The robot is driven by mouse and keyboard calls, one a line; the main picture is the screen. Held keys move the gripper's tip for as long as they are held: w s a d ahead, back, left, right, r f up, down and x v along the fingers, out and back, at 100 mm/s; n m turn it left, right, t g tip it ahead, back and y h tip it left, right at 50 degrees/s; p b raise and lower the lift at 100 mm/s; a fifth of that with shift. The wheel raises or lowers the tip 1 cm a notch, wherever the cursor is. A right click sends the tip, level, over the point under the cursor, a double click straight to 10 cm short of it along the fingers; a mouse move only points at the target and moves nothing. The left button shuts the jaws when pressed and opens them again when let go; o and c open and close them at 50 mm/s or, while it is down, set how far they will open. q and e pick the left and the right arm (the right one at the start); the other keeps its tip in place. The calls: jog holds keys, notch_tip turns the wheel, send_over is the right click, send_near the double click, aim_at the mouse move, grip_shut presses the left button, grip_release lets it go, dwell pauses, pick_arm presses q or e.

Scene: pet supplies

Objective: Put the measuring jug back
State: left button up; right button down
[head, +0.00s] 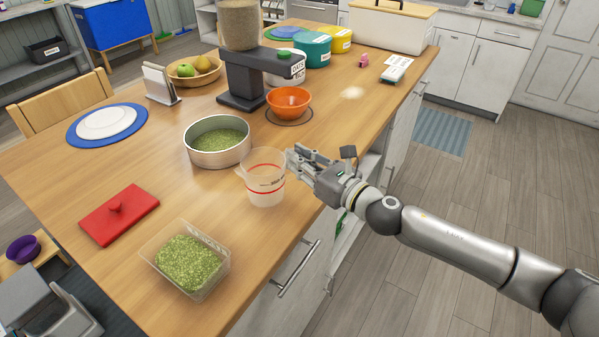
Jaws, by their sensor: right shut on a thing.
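The measuring jug (265,180) is a clear, upright cup with a red line, near the right edge of the wooden counter. My right gripper (296,160) reaches in from the right and is shut on the jug's right side, where its handle would be; the grip itself is partly hidden. I cannot tell whether the jug's base touches the counter. My left gripper is not in view; a grey part at the lower left is mine.
A round tin (217,157) of green pellets stands just behind the jug. An orange bowl (289,103) sits by the grey dispenser (243,82). Bare counter (180,195) lies left of the jug.

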jog(key=shift+w+f, duration=0.1)
jog(key=shift+f, duration=1.55)
jog(key=shift+b, duration=0.3)
jog(key=shift+f, duration=0.2)
jog(key=c, duration=1.4)
grip_release()
jog(key=shift+c, duration=0.2)
jog(key=shift+r, duration=0.15)
